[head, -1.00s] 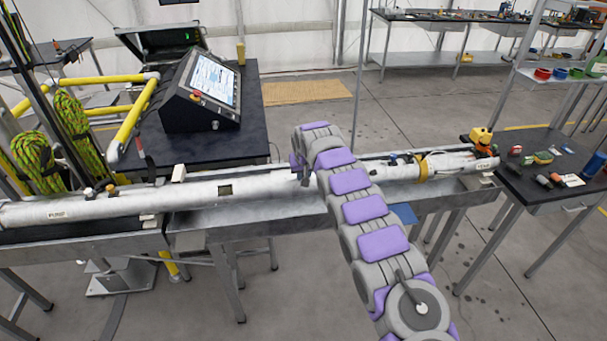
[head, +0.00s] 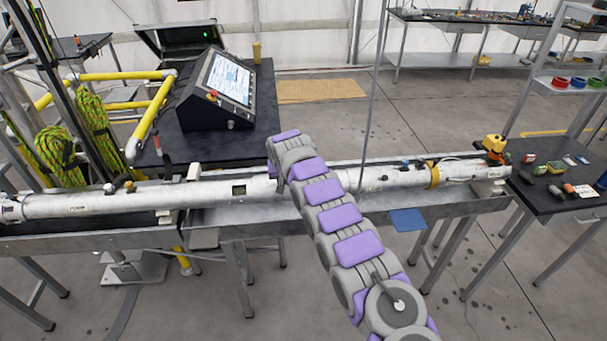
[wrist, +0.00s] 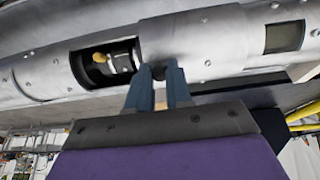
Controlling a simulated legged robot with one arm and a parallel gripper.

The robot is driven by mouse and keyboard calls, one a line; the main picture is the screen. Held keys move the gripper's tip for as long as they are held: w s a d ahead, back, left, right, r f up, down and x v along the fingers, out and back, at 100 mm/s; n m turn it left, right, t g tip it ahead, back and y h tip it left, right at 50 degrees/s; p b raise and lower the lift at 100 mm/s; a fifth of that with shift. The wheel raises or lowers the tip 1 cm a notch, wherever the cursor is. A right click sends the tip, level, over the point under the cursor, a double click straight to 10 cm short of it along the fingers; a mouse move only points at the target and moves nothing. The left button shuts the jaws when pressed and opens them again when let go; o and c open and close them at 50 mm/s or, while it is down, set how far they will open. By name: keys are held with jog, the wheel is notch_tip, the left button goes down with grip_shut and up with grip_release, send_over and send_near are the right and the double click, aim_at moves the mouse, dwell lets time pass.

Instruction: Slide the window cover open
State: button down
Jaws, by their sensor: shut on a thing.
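The long white-silver tube (head: 120,198) lies across the benches in the head view. In the wrist view, the smooth metal window cover (wrist: 205,42) wraps the tube. Left of its edge is a dark window opening (wrist: 92,68), with a white and black part and a yellowish knob visible inside. My gripper (wrist: 160,72) has its two blue-grey fingers close together at the cover's lower side, near that edge. They are shut on the cover's small grip, mostly hidden between them. In the head view my wrist hides the fingers and the opening.
A smaller rectangular window (wrist: 284,37) is right of the cover in the wrist view. In the head view, a console with a screen (head: 228,80) and yellow rails (head: 150,118) stand behind the tube. A tool table (head: 560,190) is at right.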

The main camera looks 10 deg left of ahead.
jog(key=shift+s+a, duration=0.2)
jog(key=shift+a, duration=0.6)
jog(key=shift+d, duration=0.15)
jog(key=c, duration=1)
grip_release()
jog(key=shift+c, duration=0.2)
jog(key=p+v, duration=0.1)
jog(key=v, duration=1.6)
